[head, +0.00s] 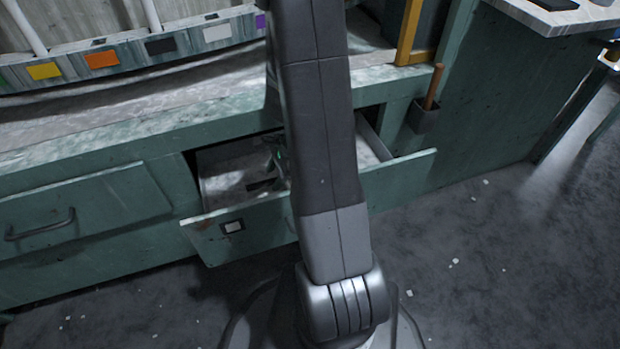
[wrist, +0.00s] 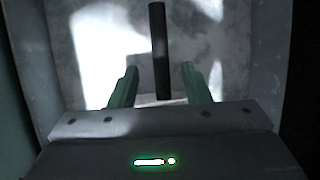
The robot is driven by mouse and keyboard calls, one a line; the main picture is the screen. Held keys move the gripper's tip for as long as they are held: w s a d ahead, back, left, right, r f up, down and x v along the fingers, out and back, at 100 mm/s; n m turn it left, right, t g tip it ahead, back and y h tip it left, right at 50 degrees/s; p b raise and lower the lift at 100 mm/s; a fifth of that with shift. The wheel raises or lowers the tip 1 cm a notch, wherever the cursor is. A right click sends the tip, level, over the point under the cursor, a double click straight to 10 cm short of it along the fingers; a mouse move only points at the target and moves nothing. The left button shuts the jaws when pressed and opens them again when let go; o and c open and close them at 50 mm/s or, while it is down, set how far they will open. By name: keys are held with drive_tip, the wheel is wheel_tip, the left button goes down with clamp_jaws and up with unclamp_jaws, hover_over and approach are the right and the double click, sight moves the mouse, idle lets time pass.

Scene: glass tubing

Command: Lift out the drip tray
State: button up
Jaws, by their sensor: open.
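An open green drawer (head: 240,228) shows in the head view, partly hidden behind my arm. Inside it is a pale grey, shallow surface (head: 225,165), which looks like the drip tray; I cannot tell its edges from the drawer's own. In the wrist view the same grey floor (wrist: 100,50) shows, with a straight black bar (wrist: 160,50), like a handle. My gripper (wrist: 161,72) is open, its green fingers either side of the bar with gaps on both sides. In the head view my gripper (head: 277,148) is over the drawer, mostly hidden by my arm.
A closed drawer (head: 80,212) with a dark handle is at left. Colored labels, such as an orange one (head: 102,59), line a rack above the bench. A small holder (head: 424,117) with a wooden handle hangs at right. The floor (head: 500,250) is clear apart from small scraps.

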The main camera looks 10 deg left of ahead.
sight(272, 180)
drive_tip(key=b+x, duration=0.1)
drive_tip(key=x, duration=0.3)
drive_tip(key=shift+w+f+b, duration=0.1)
drive_tip(key=shift+w+b, duration=0.05)
drive_tip(key=shift+b, duration=0.25)
clamp_jaws()
drive_tip(key=shift+r, duration=0.2)
